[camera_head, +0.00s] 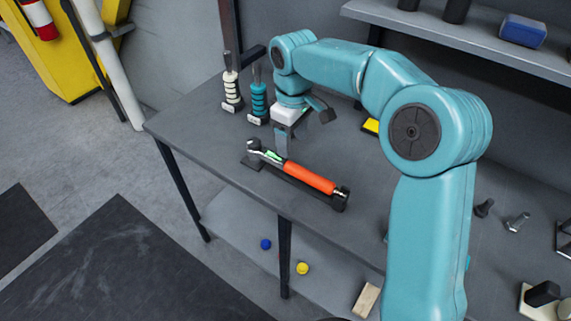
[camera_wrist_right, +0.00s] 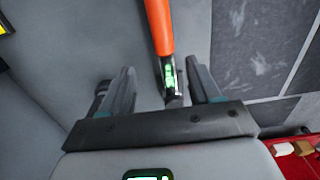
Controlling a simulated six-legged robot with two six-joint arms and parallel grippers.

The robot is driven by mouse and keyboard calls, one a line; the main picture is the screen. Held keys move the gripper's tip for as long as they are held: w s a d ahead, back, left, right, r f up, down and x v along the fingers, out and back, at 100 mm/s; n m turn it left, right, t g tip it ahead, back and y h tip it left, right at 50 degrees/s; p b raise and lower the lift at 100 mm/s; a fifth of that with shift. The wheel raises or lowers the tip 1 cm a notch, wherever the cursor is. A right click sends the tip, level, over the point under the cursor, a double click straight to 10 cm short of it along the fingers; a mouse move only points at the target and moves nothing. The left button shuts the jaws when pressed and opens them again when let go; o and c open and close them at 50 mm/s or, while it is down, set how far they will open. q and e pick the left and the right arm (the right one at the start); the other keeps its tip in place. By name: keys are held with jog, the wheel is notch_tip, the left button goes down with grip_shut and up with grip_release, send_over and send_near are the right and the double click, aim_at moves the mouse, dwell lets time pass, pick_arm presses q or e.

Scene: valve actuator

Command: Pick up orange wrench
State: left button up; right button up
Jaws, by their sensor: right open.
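The orange wrench (camera_head: 310,178) lies on a dark holder on the grey workbench, with its metal head to the left and a small green display on its neck. My right gripper (camera_head: 281,148) is just above the bench at the wrench's head end. In the right wrist view, the orange handle (camera_wrist_right: 158,26) runs up out of the picture. The neck with the green display appears between the two spread fingers of the right gripper (camera_wrist_right: 164,80). They are open, and I cannot tell whether they touch the wrench. My left gripper is not in view.
A white-ringed tool (camera_head: 232,92) and a teal-ringed tool (camera_head: 258,101) stand at the bench's back left. A yellow object (camera_head: 371,126) lies behind my arm. Bolts (camera_head: 517,221) lie at the right. A shelf (camera_head: 460,40) overhangs the back. The bench's front left is clear.

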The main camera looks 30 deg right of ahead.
aim_at(294, 166)
jog(key=f, duration=0.1)
jog(key=s+f, duration=0.1)
jog(key=f, duration=0.1)
jog(key=shift+s+a, duration=0.15)
jog(key=shift+s, duration=0.15)
notch_tip(294, 166, down, 7)
jog(key=shift+w+r, duration=0.1)
jog(key=shift+w, duration=0.05)
jog(key=shift+w+f, duration=0.15)
jog(key=shift+f, duration=0.05)
jog(key=shift+s+r, duration=0.2)
jog(key=shift+s, duration=0.05)
jog(key=shift+c, duration=0.9)
jog(key=shift+s, duration=0.1)
jog(key=c, duration=0.5)
grip_shut()
